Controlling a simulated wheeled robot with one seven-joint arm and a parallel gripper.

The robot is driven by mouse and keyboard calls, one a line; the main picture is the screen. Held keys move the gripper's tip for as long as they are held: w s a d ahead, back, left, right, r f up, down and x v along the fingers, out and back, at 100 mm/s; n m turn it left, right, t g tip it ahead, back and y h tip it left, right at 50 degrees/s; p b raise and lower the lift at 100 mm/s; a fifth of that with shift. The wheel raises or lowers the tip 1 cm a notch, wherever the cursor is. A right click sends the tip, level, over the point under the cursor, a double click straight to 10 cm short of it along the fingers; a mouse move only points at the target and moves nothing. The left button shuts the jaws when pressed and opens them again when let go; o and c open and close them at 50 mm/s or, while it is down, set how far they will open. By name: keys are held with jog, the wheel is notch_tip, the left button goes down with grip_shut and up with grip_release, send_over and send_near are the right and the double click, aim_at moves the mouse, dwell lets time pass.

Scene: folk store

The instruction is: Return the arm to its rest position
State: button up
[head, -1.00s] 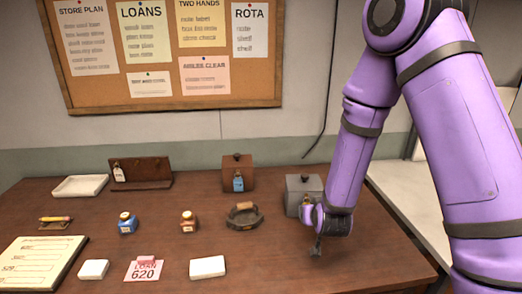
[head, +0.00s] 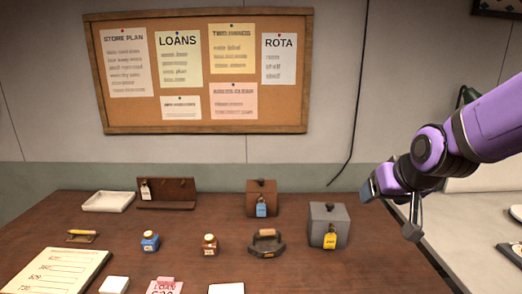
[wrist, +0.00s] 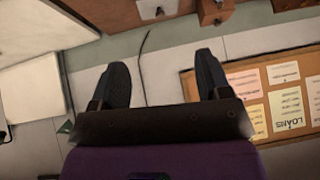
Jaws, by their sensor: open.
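My purple arm reaches in from the right edge of the head view. My gripper (head: 392,208) hangs in the air at the right end of the brown table (head: 330,270), to the right of the grey box with the yellow tag (head: 329,228). In the wrist view the two dark fingers of my gripper (wrist: 163,82) stand wide apart. Nothing is between them except the wall and a hanging cable behind. My gripper is open, empty and clear of the table things.
On the table are a brown box with a blue tag (head: 261,199), a dark iron-like thing (head: 267,244), a blue ink bottle (head: 150,241), a brown bottle (head: 210,244) and a white tray (head: 108,202). A pale counter (head: 460,235) lies right. A noticeboard (head: 200,125) hangs behind.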

jog(key=s+d+r+g, duration=0.1)
jog(key=s+r, duration=0.3)
jog(key=s, duration=0.5)
jog(key=s+d+r+g+h, duration=0.1)
jog(key=s+d+r, duration=0.2)
jog(key=s, duration=0.6)
jog(key=shift+s+d+r+g, duration=0.3)
jog(key=shift+r, duration=0.35)
dwell(0.7)
